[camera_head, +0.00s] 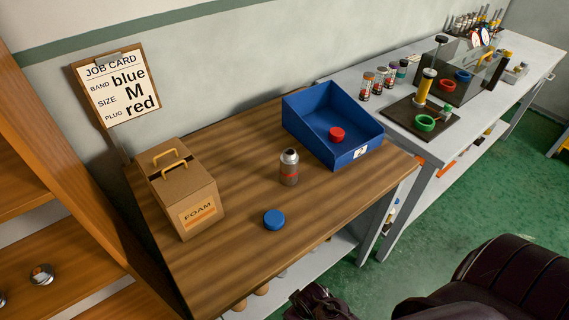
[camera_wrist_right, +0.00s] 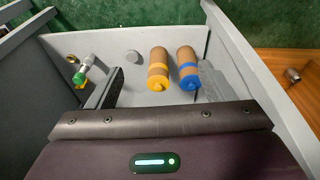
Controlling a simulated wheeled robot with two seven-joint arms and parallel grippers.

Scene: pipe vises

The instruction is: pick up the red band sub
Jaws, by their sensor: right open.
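A grey, bottle-like metal sub (camera_head: 289,168) with a reddish band stands upright on the wooden bench (camera_head: 235,255), left of the blue bin. Its narrower top points up and nothing touches it. My right gripper (camera_wrist_right: 160,75) is open in the right wrist view; a dark finger shows at left and a greyish one at right. Nothing is held between them. The sub is not seen in that view. My left gripper is not in view.
A blue bin (camera_head: 356,146) holds a red plug (camera_head: 337,134). A blue plug (camera_head: 273,219) lies in front of the sub; a foam box (camera_head: 184,187) stands left. Several small subs (camera_head: 366,86) stand on the grey bench. The wrist view shows yellow-banded (camera_wrist_right: 158,70) and blue-banded (camera_wrist_right: 188,68) brown cylinders.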

